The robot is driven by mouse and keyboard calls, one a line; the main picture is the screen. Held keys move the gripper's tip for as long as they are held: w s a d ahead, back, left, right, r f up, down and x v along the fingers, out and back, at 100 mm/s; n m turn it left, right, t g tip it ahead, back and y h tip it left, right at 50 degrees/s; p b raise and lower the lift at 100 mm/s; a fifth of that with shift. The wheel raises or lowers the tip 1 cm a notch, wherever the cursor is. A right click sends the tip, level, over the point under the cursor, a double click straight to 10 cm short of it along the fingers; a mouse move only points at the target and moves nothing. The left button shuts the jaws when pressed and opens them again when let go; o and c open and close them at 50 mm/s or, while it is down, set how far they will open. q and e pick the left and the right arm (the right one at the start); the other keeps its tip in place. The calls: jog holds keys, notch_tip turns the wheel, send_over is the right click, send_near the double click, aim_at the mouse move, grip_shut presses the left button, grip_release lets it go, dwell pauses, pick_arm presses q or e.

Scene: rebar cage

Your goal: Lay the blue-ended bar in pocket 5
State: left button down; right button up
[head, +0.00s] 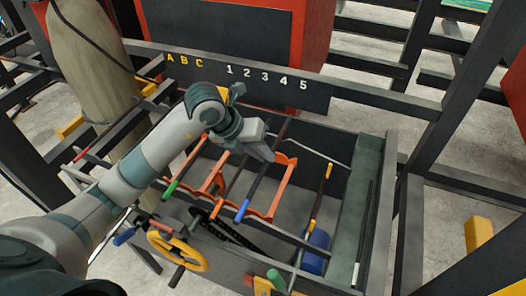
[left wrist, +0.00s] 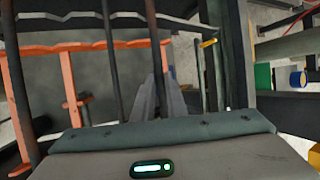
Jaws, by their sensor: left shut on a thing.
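The blue-ended bar (head: 249,196) is a dark rod with a blue near end, running away from me over the orange rack. My left gripper (head: 268,154) is shut on it partway along. In the left wrist view the dark bar (left wrist: 151,35) rises from between the fingers (left wrist: 156,98), near one end of the orange rack (left wrist: 75,48). The orange rack (head: 284,183) has notched cross rails below the bar. The numbers 1 to 5 show on a dark board (head: 265,76) behind. I cannot tell whether the bar touches a pocket. My right gripper is out of view.
A green-ended bar (head: 171,188) lies to the left, with a red-ended bar (head: 81,154) further left. A yellow crank wheel (head: 180,251) is in front.

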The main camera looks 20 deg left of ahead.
pick_arm(q)
jog(key=shift+f+b, duration=1.05)
jog(key=shift+f, duration=0.4)
jog(key=c, duration=1.7)
grip_release()
jog(key=shift+f, duration=0.1)
